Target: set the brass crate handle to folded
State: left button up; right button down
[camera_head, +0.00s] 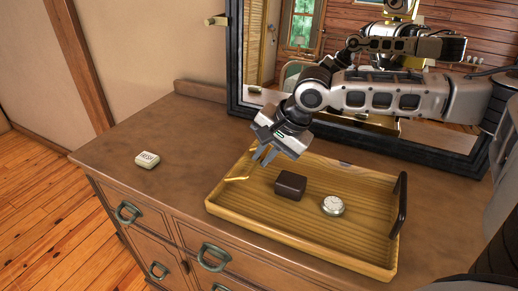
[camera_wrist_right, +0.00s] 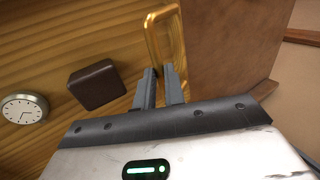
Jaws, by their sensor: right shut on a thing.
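The brass crate handle (camera_head: 237,179) is a thin gold loop at the left end of the shallow wooden crate (camera_head: 300,241). In the right wrist view the brass handle (camera_wrist_right: 153,40) is a rounded loop beside the fingertips. My right gripper (camera_head: 263,155) reaches down over the crate's back left part and is shut on the handle. Its fingertips (camera_wrist_right: 161,72) meet the near end of the loop and hide part of it. The handle's exact tilt is hard to tell. My left gripper is not in view.
A dark brown block (camera_head: 290,185) and a round white-faced clock (camera_head: 333,206) lie in the crate. A dark handle (camera_head: 399,205) stands at its right end. A framed mirror (camera_head: 235,60) stands behind.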

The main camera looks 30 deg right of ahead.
jog(key=shift+s+d+f+t+y+b, duration=0.15)
jog(key=shift+s+f+t+y+b, duration=0.1)
jog(key=shift+f+t+y+b, duration=0.2)
jog(key=shift+s+d+f+t+y+b, duration=0.1)
jog(key=shift+s+f+t+y+b, duration=0.2)
jog(key=shift+t, duration=0.25)
jog(key=shift+w+f, duration=0.1)
jog(key=c, duration=1.5)
grip_release()
jog(key=v, duration=1.6)
jog(key=shift+a+p, duration=0.15)
jog(key=shift+p, duration=0.25)
